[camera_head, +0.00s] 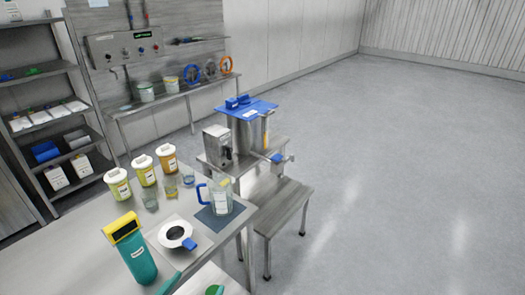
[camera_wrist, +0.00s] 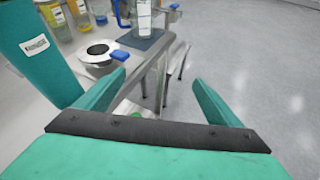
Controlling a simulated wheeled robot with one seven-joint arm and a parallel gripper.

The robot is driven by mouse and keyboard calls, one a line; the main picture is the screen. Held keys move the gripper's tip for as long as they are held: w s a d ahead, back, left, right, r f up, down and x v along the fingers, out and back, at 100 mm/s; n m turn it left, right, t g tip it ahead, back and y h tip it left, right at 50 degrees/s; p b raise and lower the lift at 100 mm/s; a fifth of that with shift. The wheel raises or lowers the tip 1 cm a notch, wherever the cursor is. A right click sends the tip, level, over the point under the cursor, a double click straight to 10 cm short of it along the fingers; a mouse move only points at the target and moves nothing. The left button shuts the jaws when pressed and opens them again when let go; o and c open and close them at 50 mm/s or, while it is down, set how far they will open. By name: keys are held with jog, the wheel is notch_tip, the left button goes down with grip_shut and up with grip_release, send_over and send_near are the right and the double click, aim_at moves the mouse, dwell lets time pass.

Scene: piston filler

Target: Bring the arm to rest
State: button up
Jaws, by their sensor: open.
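My gripper (camera_wrist: 160,80) shows in the wrist view with its two teal fingers spread wide. Nothing is between them. They are near the front edge of the steel table, and a teal tip at the bottom of the head view seems to be one of them. The rest of my arm is not clearly seen. The piston filler (camera_head: 248,130), with a blue lid on its hopper, stands beyond the table and apart from my gripper.
A teal device with a yellow top (camera_head: 140,262) stands close left of my gripper. A low steel bench (camera_head: 277,206) is right; open floor lies further right.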

jog(key=s+d+f+m+y, duration=0.2)
jog(key=s+d+f+m, duration=0.2)
jog(key=f+m, duration=0.25)
jog(key=s+d+f+m+y, duration=0.2)
jog(key=s+d+f+m, duration=0.25)
jog(key=f+m, duration=0.2)
jog(key=s+d+r+m, duration=0.1)
jog(key=s+d+m, duration=0.1)
jog(key=s+m, duration=0.4)
jog(key=s+d+r+m+t, duration=0.1)
jog(key=s+d+m, duration=0.2)
jog(key=s+m, duration=0.3)
jog(key=s+d+r+m+t+h, duration=0.1)
jog(key=s+d+m, duration=0.2)
jog(key=s+m, duration=0.3)
jog(key=shift+d+r+m, duration=0.25)
jog(key=shift+r+m, duration=0.1)
jog(key=shift+m, duration=0.35)
